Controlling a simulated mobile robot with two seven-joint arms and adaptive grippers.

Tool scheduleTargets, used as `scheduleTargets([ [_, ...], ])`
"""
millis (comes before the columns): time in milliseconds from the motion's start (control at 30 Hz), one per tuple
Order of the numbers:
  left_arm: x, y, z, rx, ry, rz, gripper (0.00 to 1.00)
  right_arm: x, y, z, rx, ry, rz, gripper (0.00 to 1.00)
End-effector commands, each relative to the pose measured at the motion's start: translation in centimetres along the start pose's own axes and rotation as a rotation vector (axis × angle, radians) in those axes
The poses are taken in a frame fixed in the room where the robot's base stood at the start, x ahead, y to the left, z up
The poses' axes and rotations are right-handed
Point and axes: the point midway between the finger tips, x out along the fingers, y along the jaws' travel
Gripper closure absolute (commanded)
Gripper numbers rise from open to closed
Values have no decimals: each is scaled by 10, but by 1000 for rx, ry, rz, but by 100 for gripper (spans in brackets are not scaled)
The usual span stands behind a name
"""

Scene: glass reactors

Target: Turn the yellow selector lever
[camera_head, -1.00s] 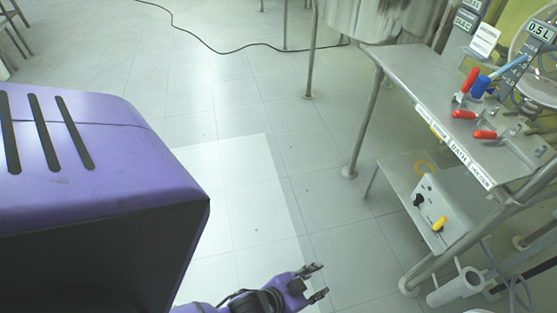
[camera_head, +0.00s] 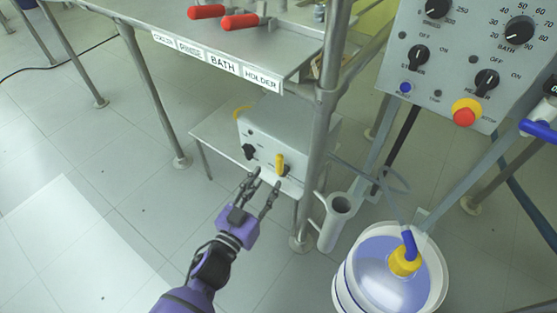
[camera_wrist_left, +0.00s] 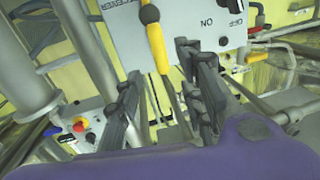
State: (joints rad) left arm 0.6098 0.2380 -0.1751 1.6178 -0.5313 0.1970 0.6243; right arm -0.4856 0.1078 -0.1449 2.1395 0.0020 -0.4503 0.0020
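The yellow selector lever (camera_head: 281,164) is on the front of a grey box (camera_head: 262,143) on a low shelf, and stands roughly upright in the head view. In the left wrist view, which looks upside down, the lever (camera_wrist_left: 157,48) hangs from a black pivot on the grey panel (camera_wrist_left: 196,30). My left gripper (camera_head: 265,179) is open and empty, just in front of and below the lever. Its fingers (camera_wrist_left: 158,62) show on either side of the lever's free end in the wrist view; contact cannot be told. My right gripper is not in view.
A black knob (camera_head: 249,152) sits left of the lever. A steel post (camera_head: 318,140) and a tube holder (camera_head: 338,206) stand close on the right, with a white bucket (camera_head: 341,291) beyond. The labelled table (camera_head: 180,42) overhangs the box. Floor on the left is clear.

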Motion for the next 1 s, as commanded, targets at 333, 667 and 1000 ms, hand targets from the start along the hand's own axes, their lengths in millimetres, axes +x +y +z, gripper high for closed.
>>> scheduleTargets([
  [333,46,0,2,-16,2,1,64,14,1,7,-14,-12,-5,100],
  [667,76,0,1,-17,-1,-1,64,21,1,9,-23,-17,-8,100],
  [1000,77,0,0,-17,0,-1,77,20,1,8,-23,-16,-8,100],
])
